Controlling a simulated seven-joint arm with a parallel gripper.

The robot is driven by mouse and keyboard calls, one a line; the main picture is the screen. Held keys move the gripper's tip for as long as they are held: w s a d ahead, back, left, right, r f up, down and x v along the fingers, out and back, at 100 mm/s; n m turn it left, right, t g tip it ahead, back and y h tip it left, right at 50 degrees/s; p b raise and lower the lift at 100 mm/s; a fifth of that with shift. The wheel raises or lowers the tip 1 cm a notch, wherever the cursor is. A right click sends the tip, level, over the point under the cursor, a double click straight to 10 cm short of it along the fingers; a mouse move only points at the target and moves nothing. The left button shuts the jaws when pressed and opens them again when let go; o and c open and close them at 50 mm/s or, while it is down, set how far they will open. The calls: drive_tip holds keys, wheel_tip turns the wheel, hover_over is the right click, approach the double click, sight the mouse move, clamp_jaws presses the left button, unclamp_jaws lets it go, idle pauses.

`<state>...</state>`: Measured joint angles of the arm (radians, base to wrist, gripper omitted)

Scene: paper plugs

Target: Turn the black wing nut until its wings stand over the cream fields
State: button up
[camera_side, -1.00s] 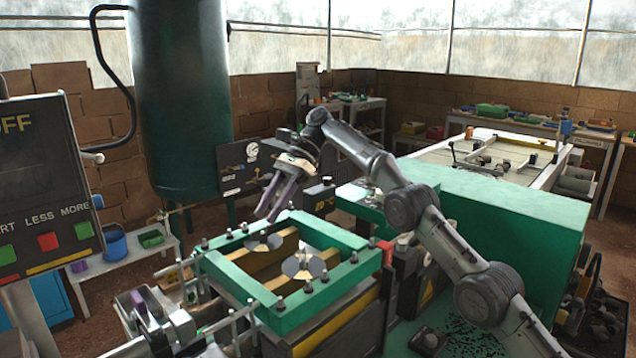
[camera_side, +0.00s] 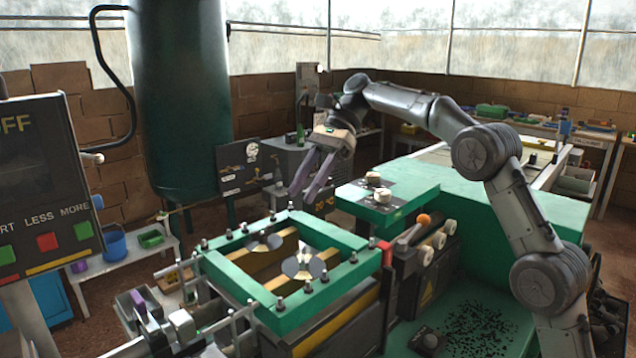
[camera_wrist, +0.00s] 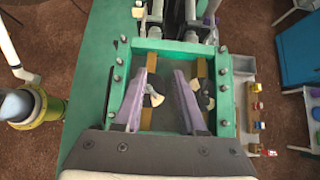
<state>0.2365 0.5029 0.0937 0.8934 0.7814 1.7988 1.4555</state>
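Two round discs with cream and dark fields sit on the ochre bars inside the green frame (camera_side: 222,279): a near disc (camera_side: 303,266) and a far disc (camera_side: 263,243).
A green block (camera_side: 405,210) with two cream knobs (camera_side: 376,187) stands right of the frame. Several bolts stand up along the frame's rim. Metal rods and clamps (camera_side: 180,322) lie at its front left. The air above the frame is clear.

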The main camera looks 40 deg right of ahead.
drive_tip(key=shift+s+d+r, duration=0.1)
drive_tip(key=shift+s+r, duration=0.25)
drive_tip(key=shift+s, duration=0.4)
drive_tip(key=shift+s+r, duration=0.3)
drive_tip(key=shift+s, duration=0.4)
